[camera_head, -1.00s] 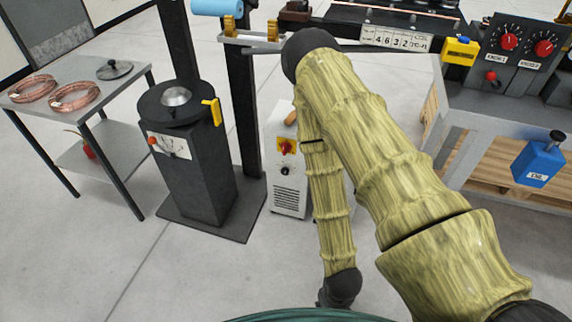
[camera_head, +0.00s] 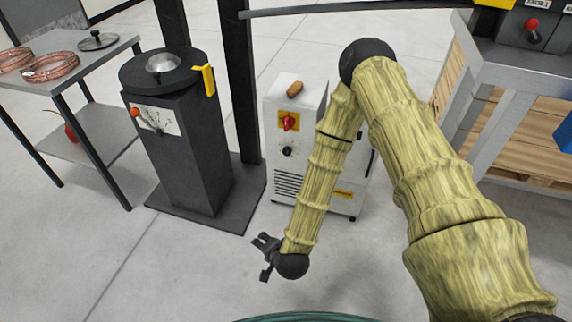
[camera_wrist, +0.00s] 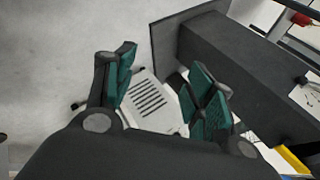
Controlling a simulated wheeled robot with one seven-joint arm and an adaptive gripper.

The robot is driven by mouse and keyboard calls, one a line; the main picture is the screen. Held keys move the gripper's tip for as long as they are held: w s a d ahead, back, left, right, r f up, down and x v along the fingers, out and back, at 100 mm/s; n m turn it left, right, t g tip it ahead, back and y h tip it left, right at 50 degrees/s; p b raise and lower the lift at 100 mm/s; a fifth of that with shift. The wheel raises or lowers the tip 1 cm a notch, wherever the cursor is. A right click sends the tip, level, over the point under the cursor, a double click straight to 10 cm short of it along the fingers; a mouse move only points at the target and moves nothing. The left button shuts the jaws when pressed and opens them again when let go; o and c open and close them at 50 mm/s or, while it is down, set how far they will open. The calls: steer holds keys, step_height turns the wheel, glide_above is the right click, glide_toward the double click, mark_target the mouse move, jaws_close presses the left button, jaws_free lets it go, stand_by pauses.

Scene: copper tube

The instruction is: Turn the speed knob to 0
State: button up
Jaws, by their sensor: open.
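A small white cabinet (camera_head: 305,135) stands on the floor in the middle of the head view. Its front carries a red rotary switch on a yellow plate (camera_head: 288,121), with a small round black knob (camera_head: 287,151) below it. I cannot read a speed label or the knob's setting. My gripper (camera_head: 262,257) is open and empty, low in front of the cabinet and apart from it. In the wrist view my gripper (camera_wrist: 165,80) has its green-padded fingers spread, with the cabinet's vented front (camera_wrist: 150,103) seen between them. The knob is not distinguishable there.
A dark pedestal machine (camera_head: 180,150) with an orange-tipped lever and yellow handle stands left of the cabinet. A table with copper coils (camera_head: 50,67) is further left. A workbench (camera_head: 500,70) is at the right.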

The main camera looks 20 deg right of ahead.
steer(key=w+a+f+m+t+b, duration=0.1)
steer(key=w+f+m+t+b, duration=0.2)
steer(key=w+m+b, duration=0.45)
steer(key=m+t+h+b, duration=0.4)
steer(key=m+h+b, duration=0.8)
steer(key=m+b, duration=0.8)
glide_toward(286, 153)
steer(key=b+x, duration=0.4)
steer(key=x, duration=0.4)
steer(key=shift+w+d, duration=0.1)
steer(key=shift+w, duration=0.1)
steer(key=shift+x, duration=0.8)
steer(key=shift+r, duration=0.15)
steer(key=c, duration=1)
